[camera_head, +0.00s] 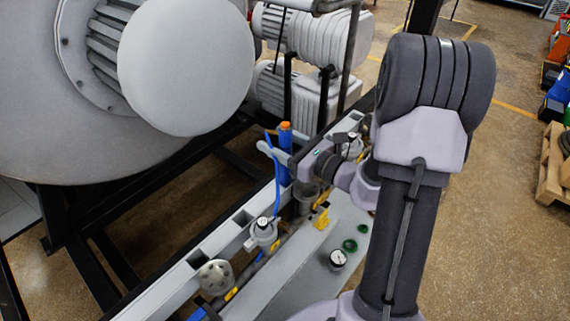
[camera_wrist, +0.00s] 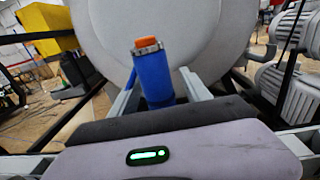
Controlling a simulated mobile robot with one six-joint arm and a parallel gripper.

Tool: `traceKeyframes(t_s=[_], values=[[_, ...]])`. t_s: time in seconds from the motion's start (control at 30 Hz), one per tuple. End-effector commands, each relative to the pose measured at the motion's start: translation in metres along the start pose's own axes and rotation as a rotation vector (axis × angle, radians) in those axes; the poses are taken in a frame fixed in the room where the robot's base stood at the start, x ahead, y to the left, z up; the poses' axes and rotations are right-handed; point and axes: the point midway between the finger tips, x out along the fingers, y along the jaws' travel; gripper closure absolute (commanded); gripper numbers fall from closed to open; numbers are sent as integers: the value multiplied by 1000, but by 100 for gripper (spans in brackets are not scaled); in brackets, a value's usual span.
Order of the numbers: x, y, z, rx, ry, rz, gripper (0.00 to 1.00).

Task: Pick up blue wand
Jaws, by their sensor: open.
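The blue wand (camera_head: 285,153) is an upright blue cylinder with an orange tip, beside the grey frame rail. It also shows in the wrist view (camera_wrist: 153,78), just beyond the gripper body, with a grey collar under its orange tip. My gripper (camera_head: 274,152) is open at the wand, below the orange tip. In the wrist view, its light grey fingers (camera_wrist: 158,80) lie on either side of the wand, with visible room at the sides. The wand's lower part is hidden by the gripper body in the wrist view. I cannot tell whether a finger touches it.
A large white furnace vessel (camera_head: 185,60) stands behind on the left. Grey pumps (camera_head: 315,40) stand behind the wand. A thin blue hose (camera_head: 277,185) runs down to fittings on the rail. Gauges (camera_head: 338,259) and yellow-handled valves (camera_head: 322,217) sit close by.

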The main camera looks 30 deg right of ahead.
Motion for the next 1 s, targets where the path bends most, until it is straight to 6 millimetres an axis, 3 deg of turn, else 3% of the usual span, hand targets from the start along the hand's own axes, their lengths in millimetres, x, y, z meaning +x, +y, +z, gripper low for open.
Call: traceKeyframes(t_s=[0.23, 0.53, 1.0], values=[[5, 0, 1, 1, 0, -1, 44], [5, 0, 1, 1, 0, -1, 100], [4, 0, 0, 1, 0, -1, 100]])
